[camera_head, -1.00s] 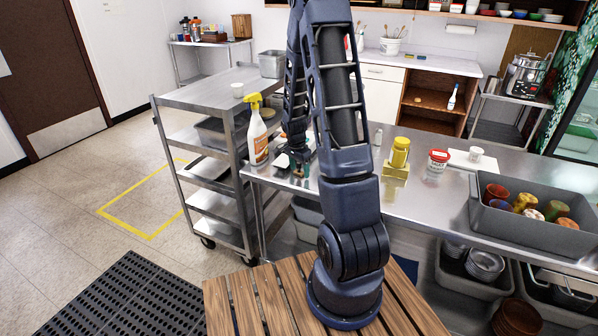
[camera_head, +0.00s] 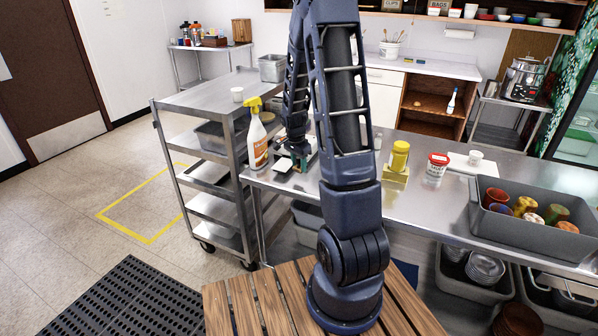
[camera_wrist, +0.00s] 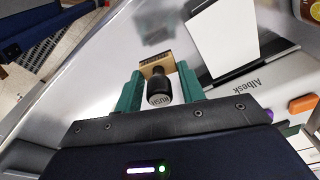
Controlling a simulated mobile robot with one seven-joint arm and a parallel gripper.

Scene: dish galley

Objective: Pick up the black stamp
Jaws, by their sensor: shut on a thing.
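The black stamp (camera_wrist: 158,88) has a dark knob handle, a light cap lettered "RUSH" and a tan block at its far end. In the wrist view it sits between the green fingers of my gripper (camera_wrist: 160,90), which is shut on its handle. A blurred reflection shows on the steel beyond the block. I cannot tell whether the block touches the counter. In the head view my gripper (camera_head: 298,164) is low over the left end of the steel counter (camera_head: 335,205); the stamp is too small to make out there.
A spray bottle (camera_head: 257,140) stands left of my gripper.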

